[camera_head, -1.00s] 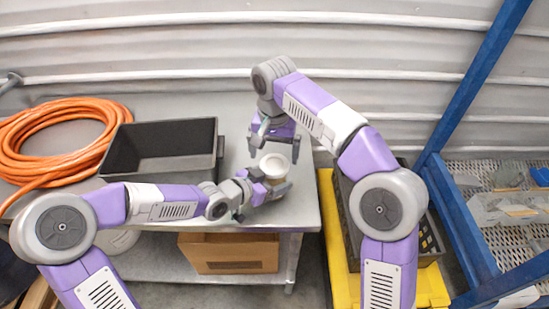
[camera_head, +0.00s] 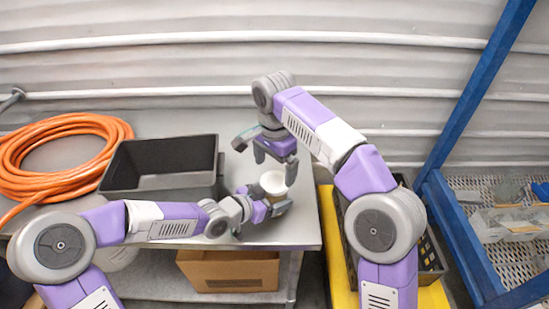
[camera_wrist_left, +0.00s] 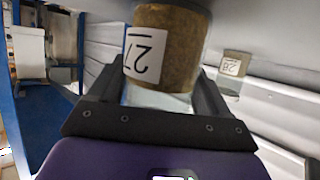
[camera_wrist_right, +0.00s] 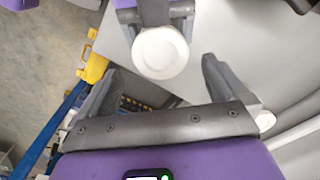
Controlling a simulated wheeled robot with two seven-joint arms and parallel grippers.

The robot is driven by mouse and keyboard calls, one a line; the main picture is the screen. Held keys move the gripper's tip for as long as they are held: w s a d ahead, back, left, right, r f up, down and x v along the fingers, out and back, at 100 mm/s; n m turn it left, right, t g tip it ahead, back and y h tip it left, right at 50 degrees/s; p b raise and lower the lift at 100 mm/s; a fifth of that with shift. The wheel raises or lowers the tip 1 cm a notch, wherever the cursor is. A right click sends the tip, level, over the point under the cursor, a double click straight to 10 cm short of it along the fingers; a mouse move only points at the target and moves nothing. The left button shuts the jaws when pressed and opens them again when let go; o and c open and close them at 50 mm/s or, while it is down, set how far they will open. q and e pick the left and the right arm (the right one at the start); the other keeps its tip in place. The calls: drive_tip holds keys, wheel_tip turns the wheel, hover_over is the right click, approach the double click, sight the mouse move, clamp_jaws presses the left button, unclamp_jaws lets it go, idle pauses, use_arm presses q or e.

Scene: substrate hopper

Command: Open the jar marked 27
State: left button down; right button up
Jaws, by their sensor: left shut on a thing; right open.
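The jar marked 27 (camera_wrist_left: 165,45) holds brown material behind clear glass, with a white label reading 27 upside down in the left wrist view. My left gripper (camera_head: 268,208) is shut around its side. Its round white lid (camera_head: 272,182) is on top and faces up in the head view. The lid also shows in the right wrist view (camera_wrist_right: 160,52), ahead of and between the open fingers. My right gripper (camera_head: 275,164) is open and empty, close beside and above the lid, apart from it in the right wrist view.
A second labelled jar (camera_wrist_left: 235,68) stands farther off; its white lid shows beside a right finger (camera_wrist_right: 265,121). A black bin (camera_head: 160,187) and a coiled orange hose (camera_head: 110,128) lie left on the grey table (camera_head: 300,225). A blue frame (camera_head: 470,110) stands right.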

sight(275, 181)
drive_tip(key=shift+f, duration=2.6)
drive_tip(key=shift+c, duration=0.5)
drive_tip(key=c, duration=0.9)
drive_tip(key=n, duration=0.6)
drive_tip(key=shift+n, duration=0.4)
drive_tip(key=shift+c, duration=0.3)
